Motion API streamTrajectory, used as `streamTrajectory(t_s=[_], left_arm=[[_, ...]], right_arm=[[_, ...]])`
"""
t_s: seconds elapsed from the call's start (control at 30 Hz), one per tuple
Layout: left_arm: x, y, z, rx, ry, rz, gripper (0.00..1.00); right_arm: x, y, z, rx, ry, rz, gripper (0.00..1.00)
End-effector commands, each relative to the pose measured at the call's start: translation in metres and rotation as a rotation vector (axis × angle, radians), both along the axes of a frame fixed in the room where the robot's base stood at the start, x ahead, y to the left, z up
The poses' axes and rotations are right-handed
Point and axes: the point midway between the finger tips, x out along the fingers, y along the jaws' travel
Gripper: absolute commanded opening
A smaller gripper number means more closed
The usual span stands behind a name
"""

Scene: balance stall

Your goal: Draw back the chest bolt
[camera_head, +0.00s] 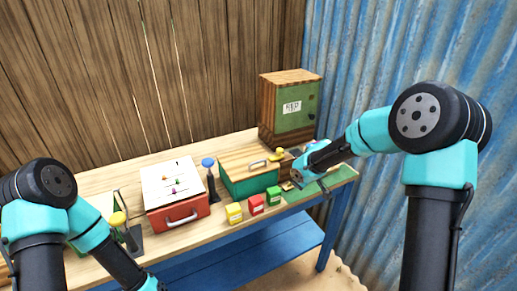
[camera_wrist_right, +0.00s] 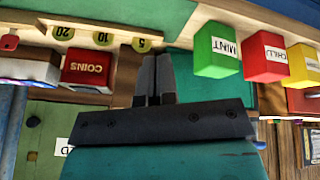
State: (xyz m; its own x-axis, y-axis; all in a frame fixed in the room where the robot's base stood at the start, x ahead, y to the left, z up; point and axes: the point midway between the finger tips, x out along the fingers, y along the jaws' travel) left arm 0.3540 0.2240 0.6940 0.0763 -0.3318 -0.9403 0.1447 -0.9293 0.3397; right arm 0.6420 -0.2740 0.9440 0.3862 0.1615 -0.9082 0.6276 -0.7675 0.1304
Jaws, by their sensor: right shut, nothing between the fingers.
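The chest (camera_head: 249,182), with a green front and a wooden lid, stands on the bench right of centre. A metal handle (camera_head: 258,163) shows on it, and a yellow piece (camera_head: 277,154) shows at its right end. I cannot make out which part is the bolt. My right gripper (camera_head: 291,183) is by the chest's right end. In the right wrist view its fingers (camera_wrist_right: 154,80) are shut and empty, with the teal chest (camera_wrist_right: 205,88) behind them; contact cannot be told. My left arm leaves the head view at the bottom, its gripper out of sight.
Yellow (camera_head: 234,213), red (camera_head: 256,204) and green (camera_head: 273,196) spice boxes stand before the chest. A red COINS box (camera_wrist_right: 87,72) is near my right gripper. A wooden cabinet (camera_head: 290,105) stands behind, a red drawer box (camera_head: 176,211) to the left.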

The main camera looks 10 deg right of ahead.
Motion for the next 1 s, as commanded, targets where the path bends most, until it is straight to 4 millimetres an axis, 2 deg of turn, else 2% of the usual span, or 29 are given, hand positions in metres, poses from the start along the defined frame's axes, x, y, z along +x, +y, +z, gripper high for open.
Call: streamTrajectory(t_s=[0.03, 0.1, 0.3, 0.6, 1.0], left_arm=[[0.0, 0.0, 0.0, 0.0, 0.0, 0.0, 0.43], [0.0, 0.0, 0.0, 0.0, 0.0, 0.0, 0.43], [0.0, 0.0, 0.0, 0.0, 0.0, 0.0, 0.43], [0.0, 0.0, 0.0, 0.0, 0.0, 0.0, 0.43], [0.0, 0.0, 0.0, 0.0, 0.0, 0.0, 0.43]], right_arm=[[0.015, 0.005, 0.019, -0.05, -0.023, 0.044, 0.0], [0.03, 0.013, 0.038, -0.119, -0.035, 0.105, 0.0], [0.067, 0.046, 0.078, -0.309, -0.032, 0.263, 0.0], [0.097, 0.082, 0.108, -0.564, 0.062, 0.45, 0.0], [0.114, 0.132, 0.139, -0.883, 0.335, 0.702, 0.0]])
